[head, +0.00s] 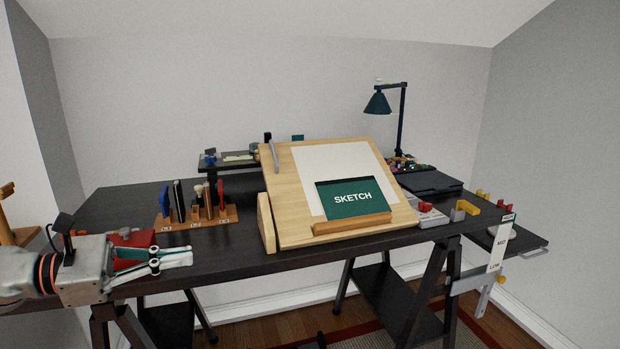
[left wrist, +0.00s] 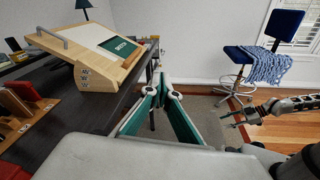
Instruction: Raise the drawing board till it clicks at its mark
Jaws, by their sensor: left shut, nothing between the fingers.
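The drawing board (head: 283,187) is a pale wooden board, tilted up at the back, on the dark desk. A white sheet (head: 312,162) and a green SKETCH book (head: 350,207) lie on it, the book against the front ledge (head: 352,225). A grey bar handle (head: 272,155) is at its upper left. The left wrist view shows its wooden side (left wrist: 97,76) with small dark marks, too small to read. My left gripper (head: 190,257) is shut and empty at the desk's front left, apart from the board. My right gripper (left wrist: 228,118) shows in the left wrist view, its fingers apart.
A wooden rack (head: 197,219) of tools stands left of the board, a red object (head: 133,239) behind my left gripper. A lamp (head: 400,120) stands behind right. A strip marked MID and LOW (head: 500,245) hangs at the right edge. A blue chair (left wrist: 252,62) is apart.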

